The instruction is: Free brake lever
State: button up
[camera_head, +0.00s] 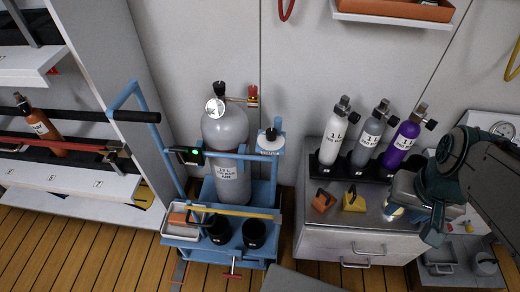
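A blue wheeled cart (170,238) stands left of centre and holds a large grey cylinder (228,136) upright. Thin red parts (180,272) show by the cart's lower left corner. My gripper (435,236) is at the right, above the grey cabinet and well apart from the cart. Its fingers are dark and partly hidden by my arm, so its opening is unclear.
A grey cabinet (345,238) carries white, grey and purple bottles (333,138) in a rack, plus an orange block (324,201) and a yellow block (354,201). Shelves (70,182) with a black-and-red rail stand left. Wooden floor (90,250) is clear at lower left.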

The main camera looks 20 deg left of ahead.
aim_at(232, 275)
jog(key=u, duration=0.45)
jog(key=k, duration=1.1)
jog(key=u, duration=0.7)
jog(key=i, duration=0.85)
jog(key=u, duration=0.25)
jog(key=k, duration=0.75)
jog(key=z, duration=0.75)
jog(key=i, duration=0.5)
